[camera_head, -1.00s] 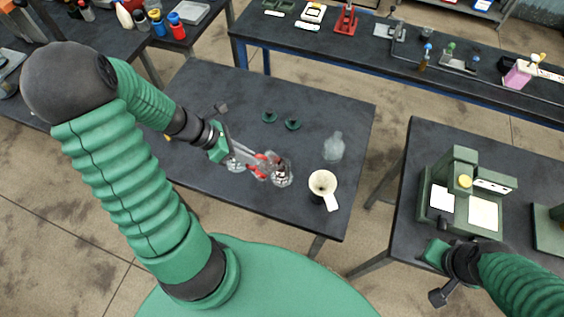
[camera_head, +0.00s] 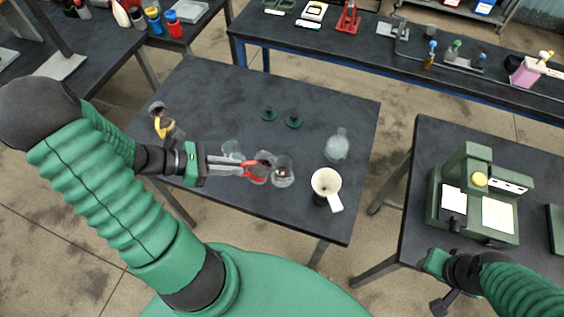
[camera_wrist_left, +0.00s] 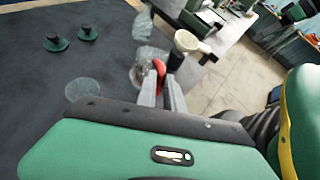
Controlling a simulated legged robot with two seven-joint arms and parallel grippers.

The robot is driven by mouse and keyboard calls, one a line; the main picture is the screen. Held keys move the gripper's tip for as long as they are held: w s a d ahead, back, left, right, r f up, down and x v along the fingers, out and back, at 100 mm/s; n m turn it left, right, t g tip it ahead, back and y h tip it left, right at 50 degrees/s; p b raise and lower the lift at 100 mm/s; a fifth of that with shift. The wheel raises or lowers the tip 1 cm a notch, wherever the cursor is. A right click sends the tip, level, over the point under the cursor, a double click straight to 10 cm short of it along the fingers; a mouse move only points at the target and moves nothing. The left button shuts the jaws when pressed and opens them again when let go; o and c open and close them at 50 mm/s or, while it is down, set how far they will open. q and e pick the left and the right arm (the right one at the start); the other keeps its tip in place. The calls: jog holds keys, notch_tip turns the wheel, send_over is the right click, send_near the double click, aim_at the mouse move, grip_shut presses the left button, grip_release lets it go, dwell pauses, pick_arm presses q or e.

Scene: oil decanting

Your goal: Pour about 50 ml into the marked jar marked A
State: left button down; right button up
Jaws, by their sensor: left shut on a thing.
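My left gripper (camera_head: 252,167) reaches over the table from the left, its red-tipped fingers shut on a clear glass vessel (camera_head: 263,175). The red tips also show in the left wrist view (camera_wrist_left: 159,67), partly covering the glass. Another clear glass jar (camera_head: 284,175) is just right of the held vessel; I cannot tell if they touch. I cannot read any jar mark or liquid level. My right gripper (camera_head: 436,263) is at the lower right; its fingers are unclear.
A dark cup with a cream funnel-like top (camera_head: 326,183) stands near the table's right front. Two green stoppers (camera_head: 268,114) (camera_head: 293,121) lie at the back. A dark and yellow item (camera_head: 161,122) shows at left. The table's back (camera_head: 225,88) is clear.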

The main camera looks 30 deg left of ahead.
pick_arm(q)
jog(key=shift+d+r, duration=0.1)
jog(key=shift+d, duration=0.1)
jog(key=shift+a, duration=0.2)
jog(key=s+f+t+h+b, duration=0.1)
jog(key=f+b, duration=0.1)
jog(key=b, duration=0.1)
jog(key=s+a+f+t+h+b, duration=0.1)
jog(key=s+f+b, duration=0.1)
jog(key=f+b, duration=0.1)
jog(key=s+a+f+m+t+h+b, duration=0.1)
jog(key=f+b, duration=0.2)
jog(key=shift+s+a+f+t, duration=0.15)
jog(key=shift+a+f+t, duration=0.1)
jog(key=shift+t, duration=0.05)
jog(key=shift+r, duration=0.15)
jog(key=shift+d, duration=0.1)
